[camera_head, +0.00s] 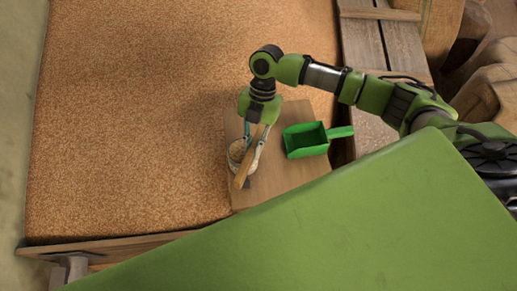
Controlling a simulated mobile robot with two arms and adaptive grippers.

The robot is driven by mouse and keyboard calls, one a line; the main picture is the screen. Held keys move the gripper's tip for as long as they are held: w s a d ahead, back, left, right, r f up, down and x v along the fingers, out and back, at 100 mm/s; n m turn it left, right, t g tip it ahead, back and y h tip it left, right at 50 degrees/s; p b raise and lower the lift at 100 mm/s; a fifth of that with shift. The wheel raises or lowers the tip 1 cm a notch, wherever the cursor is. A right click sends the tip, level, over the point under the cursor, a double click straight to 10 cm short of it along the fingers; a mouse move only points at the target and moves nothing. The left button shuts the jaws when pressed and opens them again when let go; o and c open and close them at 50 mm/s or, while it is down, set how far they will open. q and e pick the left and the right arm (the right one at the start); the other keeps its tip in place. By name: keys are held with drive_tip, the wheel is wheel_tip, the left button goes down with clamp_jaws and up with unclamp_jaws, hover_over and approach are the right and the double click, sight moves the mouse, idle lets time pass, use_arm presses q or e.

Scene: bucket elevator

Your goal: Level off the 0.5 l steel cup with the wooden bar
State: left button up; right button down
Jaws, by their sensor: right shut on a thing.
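The steel cup (237,150) stands on a wooden board (285,181) and is full of grain up to about its rim. My right gripper (256,147) points down at the cup's right side, shut on the wooden bar (243,172). The bar is tilted and lies across the right part of the cup's opening in this view. I cannot tell whether it touches the rim. The bar and fingers hide part of the cup. My left gripper is not in view.
A green scoop (306,140) lies on the board right of the cup, its handle to the right. A large bed of grain (130,120) fills the left. Wooden planks (385,45) and sacks (485,85) are at the right. My green body covers the lower right.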

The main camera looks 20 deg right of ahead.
drive_tip(key=w+a+r, duration=0.4)
drive_tip(key=w+a, duration=0.3)
drive_tip(key=w, duration=0.1)
drive_tip(key=shift+a+r+b, duration=0.3)
drive_tip(key=shift+a+b, duration=0.05)
drive_tip(key=shift+b, duration=0.1)
idle(1.3)
idle(0.4)
